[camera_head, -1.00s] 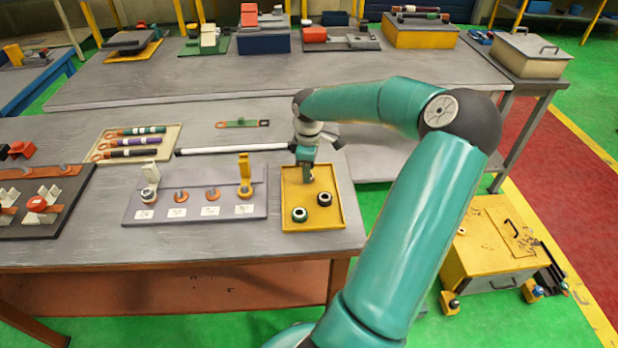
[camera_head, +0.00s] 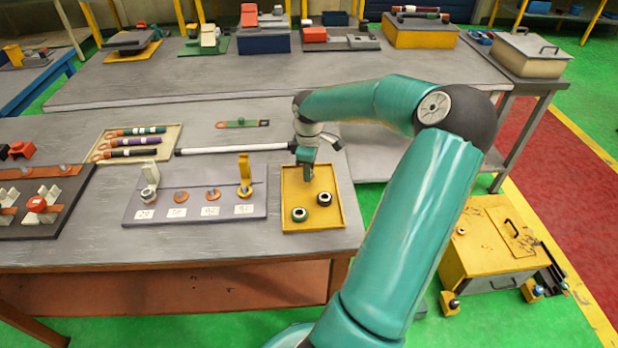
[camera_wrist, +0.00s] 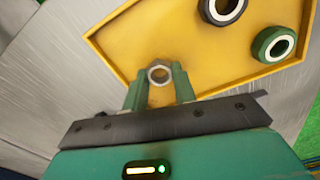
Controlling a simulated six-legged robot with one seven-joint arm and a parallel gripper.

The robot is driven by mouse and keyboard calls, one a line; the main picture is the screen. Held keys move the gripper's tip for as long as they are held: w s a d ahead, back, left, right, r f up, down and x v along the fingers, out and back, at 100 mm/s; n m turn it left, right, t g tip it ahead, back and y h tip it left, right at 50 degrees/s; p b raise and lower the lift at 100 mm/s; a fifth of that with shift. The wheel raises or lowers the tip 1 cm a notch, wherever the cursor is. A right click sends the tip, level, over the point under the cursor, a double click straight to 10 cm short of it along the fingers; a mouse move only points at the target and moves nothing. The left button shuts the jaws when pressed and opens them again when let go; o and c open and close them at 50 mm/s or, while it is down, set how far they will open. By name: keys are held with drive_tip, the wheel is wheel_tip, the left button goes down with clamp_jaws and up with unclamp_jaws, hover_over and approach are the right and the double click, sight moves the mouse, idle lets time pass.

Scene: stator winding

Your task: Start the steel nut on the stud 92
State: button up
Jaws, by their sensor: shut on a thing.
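My gripper (camera_head: 307,174) is over the back of a yellow tray (camera_head: 342,214) at the right of the near bench. In the wrist view my gripper (camera_wrist: 159,77) is shut on a small steel nut (camera_wrist: 159,69), with its hole showing between the fingertips. The nut appears to be a little above the tray floor. A grey terminal board (camera_head: 194,217) stands left of the tray, with several numbered stations. The numbers are too small to read surely, so I cannot tell which stud is 92. The two middle stations have copper-coloured pieces (camera_head: 181,196).
A dark-sided nut (camera_head: 324,199) and a green-sided nut (camera_head: 299,215) lie in the tray. A white rod (camera_head: 230,148) lies behind the board.

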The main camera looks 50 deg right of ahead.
wheel_tip(320, 180, up, 8)
idle(0.9)
drive_tip(key=shift+f, duration=0.1)
